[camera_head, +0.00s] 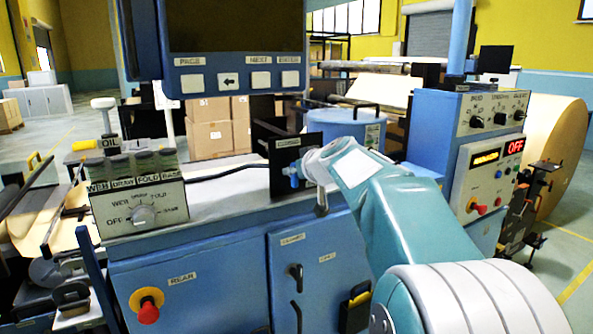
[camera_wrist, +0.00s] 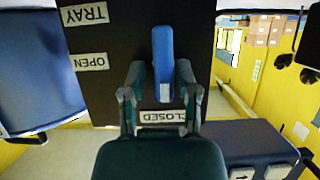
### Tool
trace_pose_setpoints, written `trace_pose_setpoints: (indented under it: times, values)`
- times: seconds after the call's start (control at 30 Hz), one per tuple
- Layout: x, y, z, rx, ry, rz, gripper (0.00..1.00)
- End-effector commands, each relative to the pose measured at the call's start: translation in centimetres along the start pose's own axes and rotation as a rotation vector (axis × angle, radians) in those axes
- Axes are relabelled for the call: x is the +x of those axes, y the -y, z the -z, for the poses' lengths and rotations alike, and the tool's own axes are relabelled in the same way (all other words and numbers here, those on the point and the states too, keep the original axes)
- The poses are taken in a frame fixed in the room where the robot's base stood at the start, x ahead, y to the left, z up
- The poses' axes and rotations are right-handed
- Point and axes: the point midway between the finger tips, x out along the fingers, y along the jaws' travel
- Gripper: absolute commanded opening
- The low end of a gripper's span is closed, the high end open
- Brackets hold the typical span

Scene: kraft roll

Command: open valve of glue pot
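The blue valve handle (camera_wrist: 163,60) stands upright in the wrist view, in front of a dark plate (camera_wrist: 115,95) labelled TRAY, OPEN and CLOSED. Its lower end is in line with the CLOSED label (camera_wrist: 162,117); the OPEN label (camera_wrist: 88,62) is to the left. My gripper (camera_wrist: 160,75) is open, one finger on each side of the handle, with a small gap seen on both sides. In the head view the handle (camera_head: 292,173) is a small blue piece by the plate (camera_head: 279,143), partly hidden by my gripper. The blue glue pot (camera_head: 345,125) stands behind.
A control box with a dial (camera_head: 140,205) stands at left on the blue cabinet (camera_head: 190,285). A screen panel (camera_head: 235,50) hangs above. A tall control cabinet (camera_head: 490,165) with a lit OFF display is at right, near my arm. Cardboard boxes (camera_head: 210,130) are behind.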

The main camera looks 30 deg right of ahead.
Motion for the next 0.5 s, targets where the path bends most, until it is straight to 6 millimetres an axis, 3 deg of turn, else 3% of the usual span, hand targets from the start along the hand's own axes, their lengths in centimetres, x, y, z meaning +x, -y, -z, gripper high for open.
trace_pose_setpoints:
  times: [0.5]
  values:
    - [0.02, -0.20, -0.02, 0.044, 0.000, 0.018, 0.00]
